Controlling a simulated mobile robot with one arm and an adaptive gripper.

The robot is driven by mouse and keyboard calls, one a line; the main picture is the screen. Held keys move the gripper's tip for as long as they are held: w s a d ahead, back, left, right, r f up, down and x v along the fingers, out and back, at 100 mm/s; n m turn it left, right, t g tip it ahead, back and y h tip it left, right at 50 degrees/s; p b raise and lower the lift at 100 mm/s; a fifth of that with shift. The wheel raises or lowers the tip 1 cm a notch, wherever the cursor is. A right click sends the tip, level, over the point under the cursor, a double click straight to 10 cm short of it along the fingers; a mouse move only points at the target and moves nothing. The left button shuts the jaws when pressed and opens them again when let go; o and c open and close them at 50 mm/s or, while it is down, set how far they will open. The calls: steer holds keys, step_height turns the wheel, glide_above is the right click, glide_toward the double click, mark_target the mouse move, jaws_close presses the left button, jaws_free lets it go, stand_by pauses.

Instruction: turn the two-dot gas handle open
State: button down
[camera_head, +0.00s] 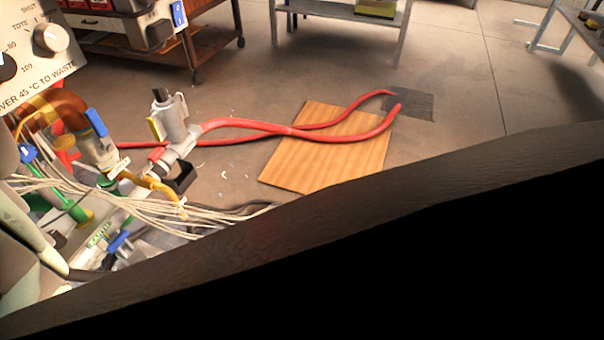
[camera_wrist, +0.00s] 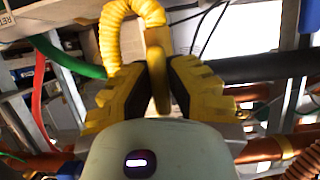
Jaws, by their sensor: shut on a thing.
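In the wrist view my gripper (camera_wrist: 160,66) has its two black-and-yellow fingers closed on the sides of a flat yellow handle (camera_wrist: 157,50). The handle stands upright in line with the fingers. No dots show on it, so I cannot tell how many it bears. A yellow corrugated hose (camera_wrist: 115,32) arches over just behind it. The valve body under the handle is hidden by the fingers and the gripper housing. In the head view I cannot make out the gripper or the held handle among the crowded pipes at the left.
In the head view, white wires (camera_head: 135,208) and blue valve handles (camera_head: 96,122) crowd the left side. A dark slab (camera_head: 330,215) crosses the foreground. Red hoses (camera_head: 345,137) run over a wooden board (camera_head: 300,170). The wrist view shows a green pipe (camera_wrist: 65,57) and a copper pipe (camera_wrist: 270,149).

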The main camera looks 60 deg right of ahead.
steer(key=shift+f, duration=0.1)
stand_by(0.3)
steer(key=c, duration=1)
jaws_free()
steer(key=shift+o, duration=0.2)
steer(key=v, duration=0.7)
steer(key=shift+s+r, duration=0.2)
steer(key=shift+r, duration=0.05)
